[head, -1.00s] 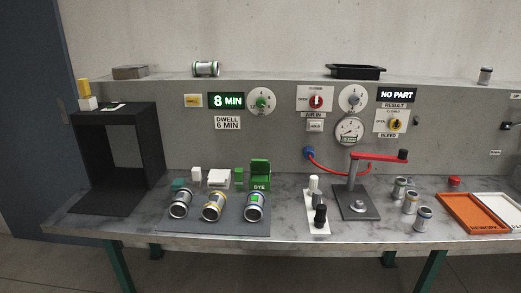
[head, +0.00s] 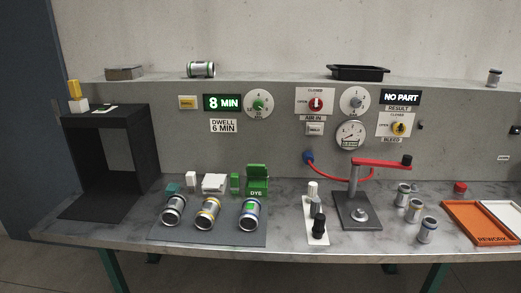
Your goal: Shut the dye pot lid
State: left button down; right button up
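The green dye pot (head: 257,192), labelled DYE, stands on the bench behind the rightmost of three cans lying on a grey mat. Its green lid (head: 257,171) appears raised, standing up at the back of the pot. Neither of my grippers shows in the head view.
A can with a green band (head: 249,214) lies just in front of the dye pot. A white box (head: 214,184) and a small green block (head: 235,184) stand to its left. To the right are a white strip with bottles (head: 316,235) and a red-armed press (head: 356,205).

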aim_at(253, 170)
jog(key=i+l, duration=0.35)
jog(key=i, duration=0.15)
jog(key=i+l, duration=0.3)
jog(key=i, duration=0.25)
jog(key=u, duration=0.05)
